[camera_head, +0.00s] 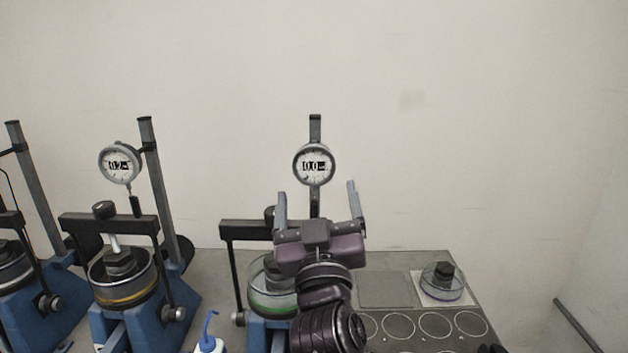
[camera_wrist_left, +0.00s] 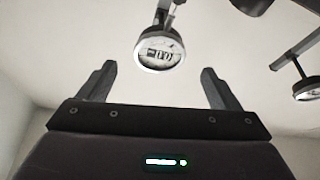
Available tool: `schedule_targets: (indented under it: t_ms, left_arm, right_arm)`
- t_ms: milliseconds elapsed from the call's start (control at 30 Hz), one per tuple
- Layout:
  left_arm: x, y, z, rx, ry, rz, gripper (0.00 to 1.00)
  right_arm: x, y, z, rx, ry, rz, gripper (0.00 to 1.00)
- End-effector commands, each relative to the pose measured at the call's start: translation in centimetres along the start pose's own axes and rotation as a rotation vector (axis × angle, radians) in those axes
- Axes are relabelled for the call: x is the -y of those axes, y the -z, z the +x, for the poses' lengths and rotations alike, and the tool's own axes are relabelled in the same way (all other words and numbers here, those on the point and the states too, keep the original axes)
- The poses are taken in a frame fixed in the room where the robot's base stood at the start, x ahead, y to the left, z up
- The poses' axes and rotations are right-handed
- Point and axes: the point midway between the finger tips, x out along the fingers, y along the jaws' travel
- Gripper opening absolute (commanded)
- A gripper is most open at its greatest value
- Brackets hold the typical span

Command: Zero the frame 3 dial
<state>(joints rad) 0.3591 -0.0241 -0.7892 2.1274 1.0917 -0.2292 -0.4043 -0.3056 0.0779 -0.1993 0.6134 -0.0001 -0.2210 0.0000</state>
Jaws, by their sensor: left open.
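The dial gauge on the middle-right frame (camera_head: 314,164), which I take as the frame 3 dial, is round with a grey rim, on a dark post. Its display looks like 0.0 in the head view. The dial also shows in the left wrist view (camera_wrist_left: 160,50), ahead of and between the fingers, its digits hard to read there. My left gripper (camera_head: 317,188) is open and empty, fingers pointing up, a finger to each side just below the dial. It also shows open in the left wrist view (camera_wrist_left: 158,70). It hides part of the frame below. My right gripper is not identifiable.
A blue frame with a dial reading about 0.2 (camera_head: 120,163) stands left; another is cut off at the left edge. A glass dish with a dark weight (camera_head: 443,281) sits on the bench at right. A blue-nozzled bottle (camera_head: 209,340) stands in front.

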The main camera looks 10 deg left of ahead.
Motion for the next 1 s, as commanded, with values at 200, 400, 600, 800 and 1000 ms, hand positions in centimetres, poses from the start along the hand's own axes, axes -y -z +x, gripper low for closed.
schedule_targets:
  t_ms: [200, 400, 600, 800, 1000]
  left_arm:
    - [0.0, 0.5, 2.7, -0.002, 0.001, 0.005, 0.85]
    - [-0.1, 0.4, 5.9, -0.002, 0.000, 0.004, 0.85]
    - [0.0, 0.2, 7.5, -0.001, 0.000, 0.001, 0.85]
    - [0.0, 0.0, 7.7, 0.000, 0.000, 0.000, 0.85]
    - [0.0, 0.1, 7.7, 0.000, 0.000, 0.000, 0.71]
  right_arm:
    - [-0.4, 1.2, -1.5, -0.018, -0.004, -0.001, 0.00]
    - [-0.5, 1.3, -2.9, -0.017, -0.005, -0.002, 0.00]
    - [-0.5, 1.3, -3.4, -0.016, -0.005, -0.002, 0.00]
    - [-0.5, 1.1, -3.4, -0.013, -0.005, -0.002, 0.00]
    - [-0.4, 1.0, -3.4, -0.012, -0.004, -0.002, 0.00]
